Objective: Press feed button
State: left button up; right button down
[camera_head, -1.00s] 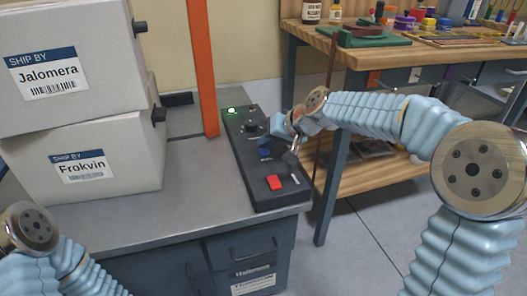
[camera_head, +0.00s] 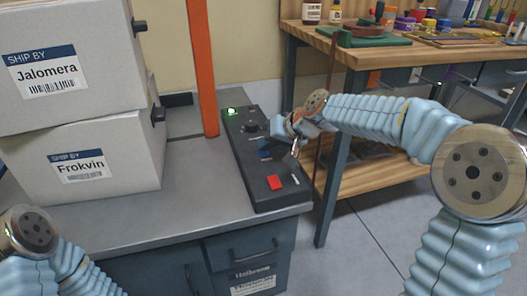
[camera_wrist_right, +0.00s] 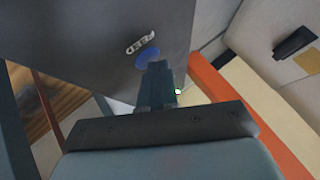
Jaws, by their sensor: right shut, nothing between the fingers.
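The black control panel (camera_head: 243,170) lies on the grey bench top. Its blue feed button (camera_head: 264,154) is partly covered by my right gripper (camera_head: 273,149). In the right wrist view the blue button (camera_wrist_right: 147,56) shows beside its FEED label (camera_wrist_right: 140,42). My right gripper (camera_wrist_right: 156,70) is shut and empty, with its tips at the button's near edge. I cannot tell whether they touch it. A red button (camera_head: 274,183) and a lit green lamp (camera_head: 232,111) are also on the panel. My left arm shows at the lower left, but its gripper is out of view.
Two stacked boxes, Jalomera (camera_head: 75,55) above Frokvin (camera_head: 85,150), stand left of the panel. An orange post (camera_head: 203,70) rises behind it. A wooden workbench (camera_head: 400,55) with tools stands at the back right. The bench top between boxes and panel is clear.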

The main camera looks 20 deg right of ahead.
aim_at(267, 153)
jog(key=shift+r+p, duration=0.65)
jog(key=shift+r, duration=0.2)
notch_tip(267, 153, up, 5)
jog(key=p, duration=0.4)
dwell(0.7)
